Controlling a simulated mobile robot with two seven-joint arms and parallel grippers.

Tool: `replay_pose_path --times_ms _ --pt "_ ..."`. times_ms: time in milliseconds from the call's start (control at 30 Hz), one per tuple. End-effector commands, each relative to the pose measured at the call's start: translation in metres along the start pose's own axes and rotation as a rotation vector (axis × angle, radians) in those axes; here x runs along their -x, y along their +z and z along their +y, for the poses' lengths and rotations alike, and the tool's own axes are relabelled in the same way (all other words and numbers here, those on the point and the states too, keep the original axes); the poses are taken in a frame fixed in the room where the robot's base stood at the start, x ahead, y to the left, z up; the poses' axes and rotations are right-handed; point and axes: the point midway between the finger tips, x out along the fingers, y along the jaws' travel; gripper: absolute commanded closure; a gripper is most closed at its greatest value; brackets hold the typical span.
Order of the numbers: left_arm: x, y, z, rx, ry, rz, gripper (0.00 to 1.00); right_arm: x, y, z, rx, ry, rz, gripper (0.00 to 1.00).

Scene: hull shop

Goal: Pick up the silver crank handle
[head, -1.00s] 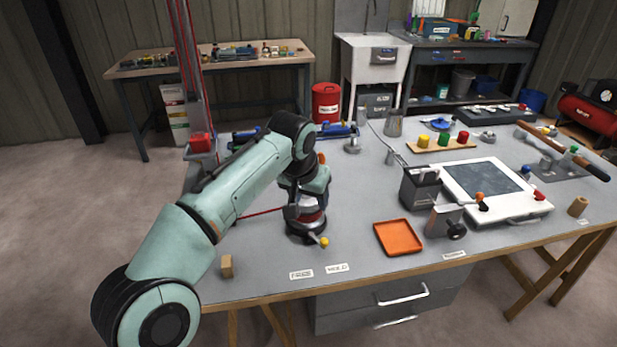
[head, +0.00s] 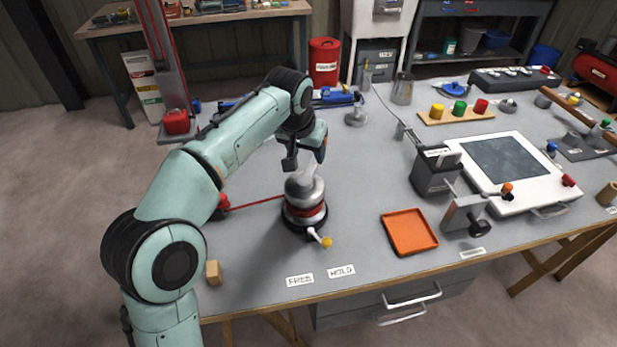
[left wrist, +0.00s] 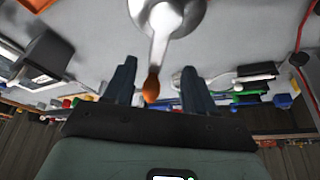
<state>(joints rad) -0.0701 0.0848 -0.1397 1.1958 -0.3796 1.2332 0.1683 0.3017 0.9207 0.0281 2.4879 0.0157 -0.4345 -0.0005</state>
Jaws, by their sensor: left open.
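The silver crank handle (head: 308,177) is on top of a winch drum (head: 304,196) with a red band, on the bench. In the left wrist view its silver arm (left wrist: 160,40) runs down to an orange knob (left wrist: 152,88). My left gripper (head: 306,158) is just above and behind the winch, open. In the left wrist view the knob appears between the two open fingers (left wrist: 157,76), closer to the left one; I cannot tell whether it touches them. The gripper partly hides the handle's far end in the head view. My right gripper is out of view.
A small yellow-knobbed lever (head: 326,242) sticks out at the winch base near the FREE and HOLD labels. A red line (head: 258,203) runs left from the winch. An orange tray (head: 409,232) and a grey box (head: 436,172) stand to the right. A wooden block (head: 213,272) lies front left.

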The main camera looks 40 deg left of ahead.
Motion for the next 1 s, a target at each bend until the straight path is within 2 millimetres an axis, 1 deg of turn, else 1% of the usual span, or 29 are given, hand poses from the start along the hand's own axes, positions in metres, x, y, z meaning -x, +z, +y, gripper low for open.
replay_pose_path --times_ms 33,100,200,367,467,700,800,967,1000 --pt "-0.013 0.001 -0.001 0.0 -0.002 -0.003 0.45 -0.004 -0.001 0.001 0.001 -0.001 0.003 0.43" --pt "-0.025 0.001 -0.001 0.0 -0.002 -0.003 0.45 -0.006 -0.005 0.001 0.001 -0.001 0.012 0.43" --pt "-0.035 0.001 0.0 0.0 -0.001 -0.001 0.45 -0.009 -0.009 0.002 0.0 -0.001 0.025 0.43" --pt "-0.042 0.0 0.0 0.0 0.0 0.0 0.45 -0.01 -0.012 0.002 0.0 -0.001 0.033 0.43" --pt "-0.05 -0.001 0.001 -0.001 -0.001 -0.001 0.45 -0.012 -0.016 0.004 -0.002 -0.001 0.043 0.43" --pt "-0.086 -0.002 0.003 0.001 -0.002 -0.002 0.45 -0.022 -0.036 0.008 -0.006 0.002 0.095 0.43" --pt "-0.092 -0.003 0.003 0.001 0.0 0.0 0.45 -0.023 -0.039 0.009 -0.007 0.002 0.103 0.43" --pt "-0.09 -0.003 0.003 0.001 0.0 0.001 0.45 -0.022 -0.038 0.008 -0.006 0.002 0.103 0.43" --pt "-0.09 -0.003 0.003 0.001 0.0 0.001 0.51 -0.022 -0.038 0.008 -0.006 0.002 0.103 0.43"
